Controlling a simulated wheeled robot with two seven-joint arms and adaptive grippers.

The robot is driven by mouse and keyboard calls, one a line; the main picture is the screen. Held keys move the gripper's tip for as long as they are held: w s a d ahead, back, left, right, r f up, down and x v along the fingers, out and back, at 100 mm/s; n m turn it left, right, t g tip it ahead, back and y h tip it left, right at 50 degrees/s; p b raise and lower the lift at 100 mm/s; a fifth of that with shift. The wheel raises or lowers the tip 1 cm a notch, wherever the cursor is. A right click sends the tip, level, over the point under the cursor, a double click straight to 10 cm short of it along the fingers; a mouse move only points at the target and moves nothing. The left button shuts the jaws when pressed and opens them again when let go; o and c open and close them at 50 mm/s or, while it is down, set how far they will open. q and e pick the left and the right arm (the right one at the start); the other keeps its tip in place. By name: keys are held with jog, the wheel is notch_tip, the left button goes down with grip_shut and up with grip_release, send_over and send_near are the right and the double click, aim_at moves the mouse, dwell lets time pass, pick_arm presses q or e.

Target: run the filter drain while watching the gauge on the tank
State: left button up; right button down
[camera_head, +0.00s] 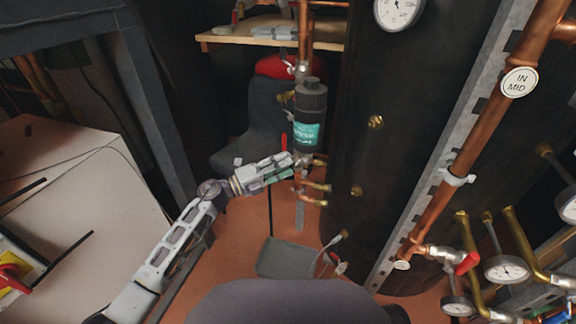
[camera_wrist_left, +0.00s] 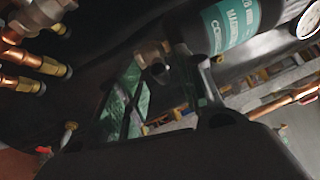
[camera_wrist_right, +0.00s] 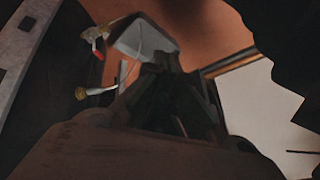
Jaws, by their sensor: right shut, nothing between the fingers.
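The filter (camera_head: 308,118) is a dark canister with a teal label, upright on the copper pipe left of the black tank (camera_head: 400,150). The tank's white round gauge (camera_head: 397,10) is cut by the top edge; its numbers are too small to read. My left gripper (camera_head: 294,165) is just under the filter, its fingers apart. In the left wrist view a metal fitting (camera_wrist_left: 152,58) below the filter (camera_wrist_left: 238,25) lies between the finger tips; contact cannot be told. My right gripper (camera_wrist_right: 170,100) is dark, shut and empty in the right wrist view, above the floor.
A grey tray (camera_head: 285,258) stands on the reddish floor, also in the right wrist view (camera_wrist_right: 145,40). A red-handled valve (camera_head: 466,262) and several gauges are at the right. A wooden shelf (camera_head: 230,38) is behind. A white panel (camera_head: 60,190) fills the left.

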pick_arm(q)
jog(key=shift+x, duration=1.1)
grip_shut()
